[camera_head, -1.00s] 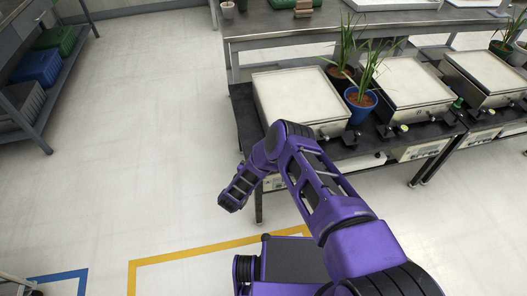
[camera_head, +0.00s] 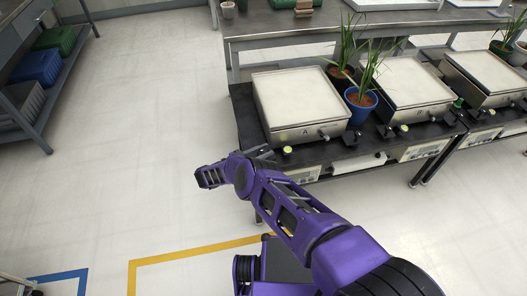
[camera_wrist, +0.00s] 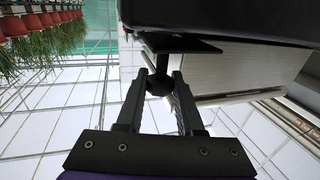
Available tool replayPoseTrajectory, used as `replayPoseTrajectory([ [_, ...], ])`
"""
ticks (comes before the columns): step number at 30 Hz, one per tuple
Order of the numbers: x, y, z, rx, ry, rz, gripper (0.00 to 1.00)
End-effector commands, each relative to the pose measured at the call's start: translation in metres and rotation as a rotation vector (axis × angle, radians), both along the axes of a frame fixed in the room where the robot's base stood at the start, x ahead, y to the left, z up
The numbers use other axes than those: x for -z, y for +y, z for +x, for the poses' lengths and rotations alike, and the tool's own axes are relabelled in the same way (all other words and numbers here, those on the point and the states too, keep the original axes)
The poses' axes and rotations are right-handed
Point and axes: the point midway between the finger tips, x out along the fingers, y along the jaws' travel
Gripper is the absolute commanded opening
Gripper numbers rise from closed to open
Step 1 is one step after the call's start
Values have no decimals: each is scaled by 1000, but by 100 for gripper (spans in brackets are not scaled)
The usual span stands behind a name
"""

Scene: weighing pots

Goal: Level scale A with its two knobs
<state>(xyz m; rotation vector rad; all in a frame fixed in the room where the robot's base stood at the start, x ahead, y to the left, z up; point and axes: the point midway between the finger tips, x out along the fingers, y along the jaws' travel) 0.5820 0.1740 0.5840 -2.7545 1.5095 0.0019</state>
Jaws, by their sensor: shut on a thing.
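Scale A (camera_head: 300,100), a broad steel box with a pale top and an "A" on its front, stands at the left end of the dark bench. My gripper (camera_head: 264,153) is at its front left corner, partly hidden by my own wrist. In the wrist view my gripper (camera_wrist: 158,92) has its two black fingers on either side of a dark round knob (camera_wrist: 158,84) and is shut on it. A small round yellow-green part (camera_head: 287,150) sits at the scale's front, beside my gripper. A dark knob-like part (camera_head: 352,138) stands near the front right corner.
A blue pot (camera_head: 361,103) with a plant stands close to the right of scale A, with another plant behind it. Two more scales (camera_head: 412,80) (camera_head: 485,72) stand further right. The floor (camera_head: 150,150) left of the bench is clear.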

Motion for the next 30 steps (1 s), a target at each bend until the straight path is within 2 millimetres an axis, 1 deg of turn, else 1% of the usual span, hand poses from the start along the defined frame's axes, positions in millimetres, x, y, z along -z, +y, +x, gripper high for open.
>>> replayPoseTrajectory([
  [9, -2, -1, 1, 37, -5, -3, 0],
  [21, -2, -2, 2, 40, -5, -3, 0],
  [22, -2, -2, 2, 40, -5, -3, 38],
  [24, -2, -2, 2, 40, -5, -3, 51],
  [27, -2, -1, 1, 39, -4, -2, 66],
  [30, -1, -1, 1, 38, -2, -2, 66],
])
